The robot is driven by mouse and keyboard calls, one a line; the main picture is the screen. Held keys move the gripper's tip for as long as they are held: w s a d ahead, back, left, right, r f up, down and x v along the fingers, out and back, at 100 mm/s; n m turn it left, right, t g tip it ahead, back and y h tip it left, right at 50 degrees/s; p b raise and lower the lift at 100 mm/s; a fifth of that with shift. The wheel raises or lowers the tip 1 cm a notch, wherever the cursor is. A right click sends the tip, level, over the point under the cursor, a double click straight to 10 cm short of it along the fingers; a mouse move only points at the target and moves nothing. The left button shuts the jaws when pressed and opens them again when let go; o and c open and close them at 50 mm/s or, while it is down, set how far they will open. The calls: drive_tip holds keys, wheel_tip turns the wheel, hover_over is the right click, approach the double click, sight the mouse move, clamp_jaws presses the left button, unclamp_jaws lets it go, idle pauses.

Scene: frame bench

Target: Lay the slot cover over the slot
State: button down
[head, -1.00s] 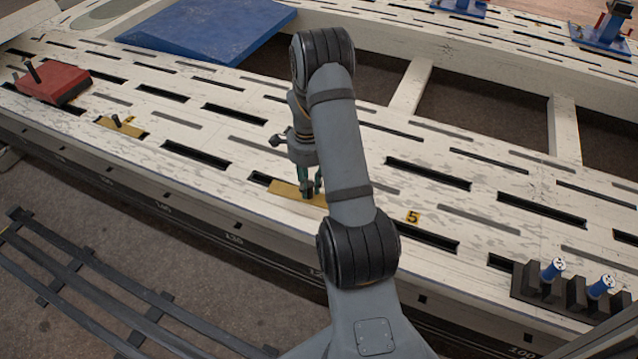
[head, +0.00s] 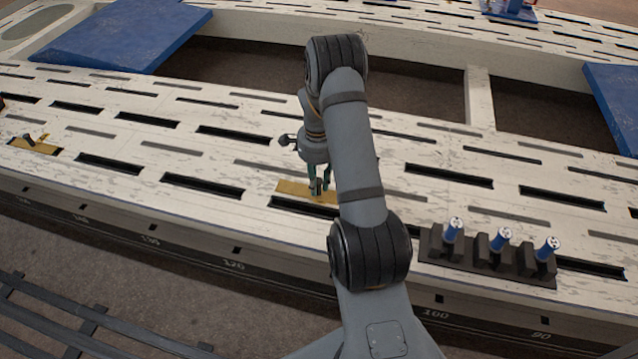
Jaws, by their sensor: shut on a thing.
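My gripper (head: 319,188) is shut on the slot cover (head: 292,187), a flat yellow plate, in the head view. The cover appears just behind a dark open slot (head: 300,207) near the bench's front edge. Part of that slot shows uncovered below the plate; its right end is hidden behind my arm. I cannot tell how far the cover is above the deck. My arm also hides the cover's right end. A second yellow plate with a dark knob (head: 36,145) lies on the bench at the far left.
A black rack (head: 485,262) holding blue-topped pieces stands right of my arm on the front edge. The white bench deck (head: 250,150) has many slots. Blue panels lie at the back left (head: 125,35) and right (head: 610,100). A dark rail frame (head: 60,315) lies front left.

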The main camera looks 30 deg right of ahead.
drive_tip(key=shift+w+a, duration=0.2)
drive_tip(key=shift+a, duration=0.05)
drive_tip(key=shift+d+f+b, duration=0.1)
drive_tip(key=shift+f+b, duration=2.5)
drive_tip(key=shift+f, duration=0.35)
drive_tip(key=shift+s+f+b, duration=0.1)
drive_tip(key=shift+f+b, duration=1)
drive_tip(key=shift+b, duration=0.15)
drive_tip(key=c, duration=1.5)
unclamp_jaws()
drive_tip(key=shift+o, duration=0.3)
drive_tip(key=shift+r, duration=0.1)
wheel_tip(320, 180, up, 12)
drive_tip(key=shift+f, duration=0.1)
